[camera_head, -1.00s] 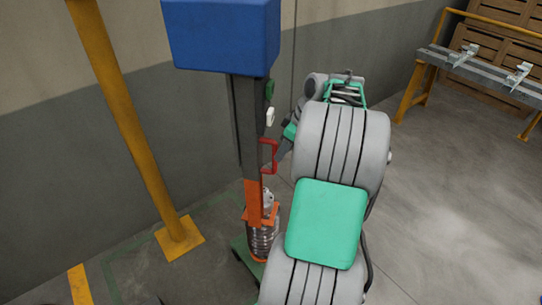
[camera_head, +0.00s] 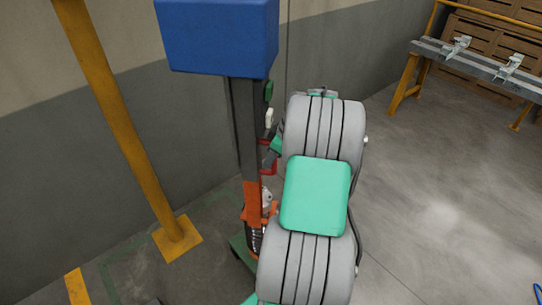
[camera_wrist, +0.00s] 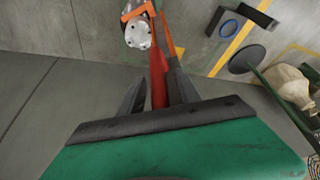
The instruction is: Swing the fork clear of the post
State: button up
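A dark upright post (camera_head: 247,130) with a blue box (camera_head: 218,35) on top stands left of my arm in the head view. Its lower part is orange (camera_head: 251,195). A red handle (camera_head: 266,171) sticks out from its right side; it shows as a red bar (camera_wrist: 157,85) in the wrist view. My gripper (camera_wrist: 156,78) is open, with the bar between its dark fingers, nearer the right finger. Lower down, an orange bracket (camera_wrist: 139,12) is at a metal-ended part (camera_wrist: 138,36). I cannot tell which piece is the fork.
A yellow column (camera_head: 122,130) stands left of the post, before a wall. A grey-topped bench (camera_head: 480,65) with metal fittings is at the far right. The floor (camera_head: 430,200) right of my arm is clear. The wrist view shows a beige sack-like thing (camera_wrist: 290,85).

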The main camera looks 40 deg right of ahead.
jog(key=shift+f, duration=0.1)
jog(key=shift+c, duration=0.2)
grip_shut()
dwell(1.2)
